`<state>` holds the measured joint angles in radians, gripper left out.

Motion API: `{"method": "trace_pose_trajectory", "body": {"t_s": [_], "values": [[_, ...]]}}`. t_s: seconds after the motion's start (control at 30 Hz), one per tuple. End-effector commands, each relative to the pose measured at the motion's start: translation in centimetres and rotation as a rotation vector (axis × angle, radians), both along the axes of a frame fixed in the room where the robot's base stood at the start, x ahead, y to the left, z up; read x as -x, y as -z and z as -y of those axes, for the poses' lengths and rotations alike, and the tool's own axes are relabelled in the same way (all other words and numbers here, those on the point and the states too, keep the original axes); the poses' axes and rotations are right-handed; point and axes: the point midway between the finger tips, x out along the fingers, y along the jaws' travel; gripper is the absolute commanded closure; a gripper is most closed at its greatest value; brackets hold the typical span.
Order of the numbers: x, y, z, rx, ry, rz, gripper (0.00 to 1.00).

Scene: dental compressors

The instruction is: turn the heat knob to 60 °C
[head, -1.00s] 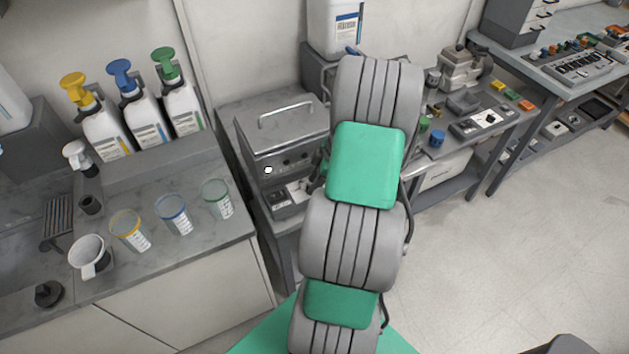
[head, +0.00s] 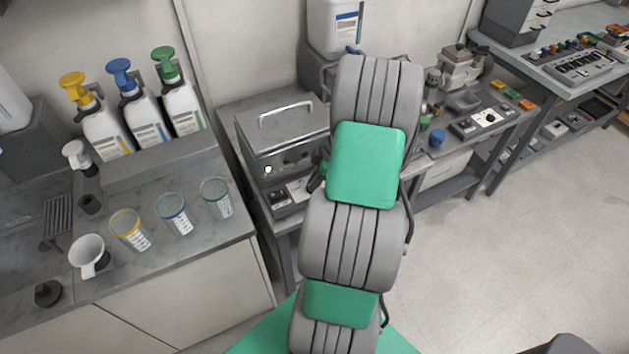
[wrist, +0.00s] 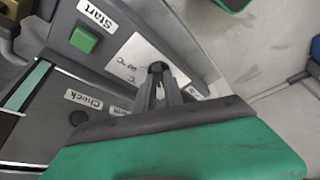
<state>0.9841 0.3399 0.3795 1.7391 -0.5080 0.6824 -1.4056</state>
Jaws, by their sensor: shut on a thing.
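In the wrist view, my gripper (wrist: 166,84) is shut on a small dark heat knob (wrist: 157,67). The knob stands on a white label plate (wrist: 133,53) with °C markings. The gripper's fingers cover part of the plate, and I cannot read the knob's setting. In the head view, my arm hides the fingertips and the knob.
In the wrist view, a green button (wrist: 83,40) labelled Start and a dark button (wrist: 79,117) labelled Check lie left of the knob. In the head view, a lidded metal box (head: 285,135) stands left of my arm. Several tinted cups (head: 172,215) stand on the left counter.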

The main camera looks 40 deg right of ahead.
Motion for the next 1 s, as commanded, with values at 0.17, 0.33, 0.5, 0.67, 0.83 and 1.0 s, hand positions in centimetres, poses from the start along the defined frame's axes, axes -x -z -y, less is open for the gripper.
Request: {"method": "trace_pose_trajectory", "body": {"t_s": [0.17,0.33,0.5,0.67,0.83,1.0], "values": [[0.02,0.08,-0.04,0.001,0.055,0.001,1.00],[0.06,0.14,-0.08,0.002,0.160,0.002,1.00],[0.09,0.17,-0.18,0.001,0.305,0.002,1.00],[0.08,0.15,-0.28,0.002,0.456,0.003,1.00],[0.10,0.10,-0.37,0.002,0.618,0.003,1.00],[0.07,0.07,-0.48,0.002,0.779,0.004,1.00]]}}
